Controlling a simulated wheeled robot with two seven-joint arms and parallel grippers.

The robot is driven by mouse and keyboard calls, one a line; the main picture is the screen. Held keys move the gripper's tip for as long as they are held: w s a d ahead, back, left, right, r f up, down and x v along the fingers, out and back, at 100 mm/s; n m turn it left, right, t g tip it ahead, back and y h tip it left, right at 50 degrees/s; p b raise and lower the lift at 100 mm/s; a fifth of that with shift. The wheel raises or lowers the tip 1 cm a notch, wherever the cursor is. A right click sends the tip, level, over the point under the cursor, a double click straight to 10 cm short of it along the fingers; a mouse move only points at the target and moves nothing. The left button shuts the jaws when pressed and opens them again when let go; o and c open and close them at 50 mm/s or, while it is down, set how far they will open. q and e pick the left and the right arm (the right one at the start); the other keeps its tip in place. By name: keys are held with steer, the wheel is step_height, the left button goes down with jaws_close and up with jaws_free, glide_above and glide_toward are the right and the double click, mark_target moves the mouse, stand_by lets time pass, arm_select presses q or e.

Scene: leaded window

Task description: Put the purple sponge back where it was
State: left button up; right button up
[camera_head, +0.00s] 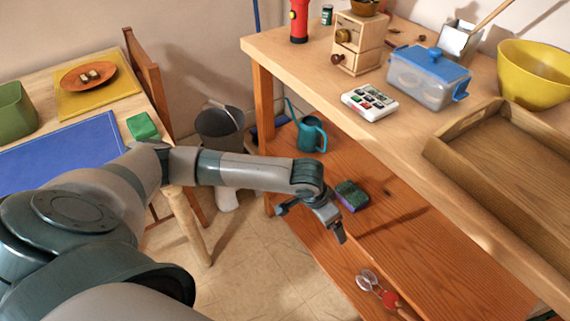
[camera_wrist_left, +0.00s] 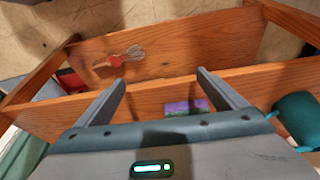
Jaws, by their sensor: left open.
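The purple sponge (camera_head: 352,195), with a dark green scouring top, lies on the lower wooden shelf (camera_head: 400,207) under the workbench. My left gripper (camera_head: 311,224) is open and empty, with its fingers spread, just left of and in front of the sponge in the head view. In the left wrist view the purple and green sponge (camera_wrist_left: 186,107) shows near the palm edge, partly hidden by the gripper body. The open fingers (camera_wrist_left: 161,77) extend over the shelf boards and hold nothing. My right gripper is not in view.
A teal watering can (camera_head: 311,134) stands on the shelf behind the sponge. A whisk with a red part (camera_head: 390,299) lies near the shelf's front. The workbench top (camera_head: 310,75) overhangs the shelf. A grey bin (camera_head: 220,130) stands on the floor between the tables.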

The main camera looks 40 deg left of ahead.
arm_select(q)
steer(key=s+d+f+t+h, duration=0.1)
steer(key=s+d+f+h, duration=0.2)
steer(key=s+d, duration=0.85)
steer(key=s+a+f+n+y, duration=0.2)
steer(key=s+a+f, duration=0.3)
steer(key=s+a, duration=0.5)
steer(key=shift+s+y, duration=0.7)
steer(key=shift+s, duration=0.95)
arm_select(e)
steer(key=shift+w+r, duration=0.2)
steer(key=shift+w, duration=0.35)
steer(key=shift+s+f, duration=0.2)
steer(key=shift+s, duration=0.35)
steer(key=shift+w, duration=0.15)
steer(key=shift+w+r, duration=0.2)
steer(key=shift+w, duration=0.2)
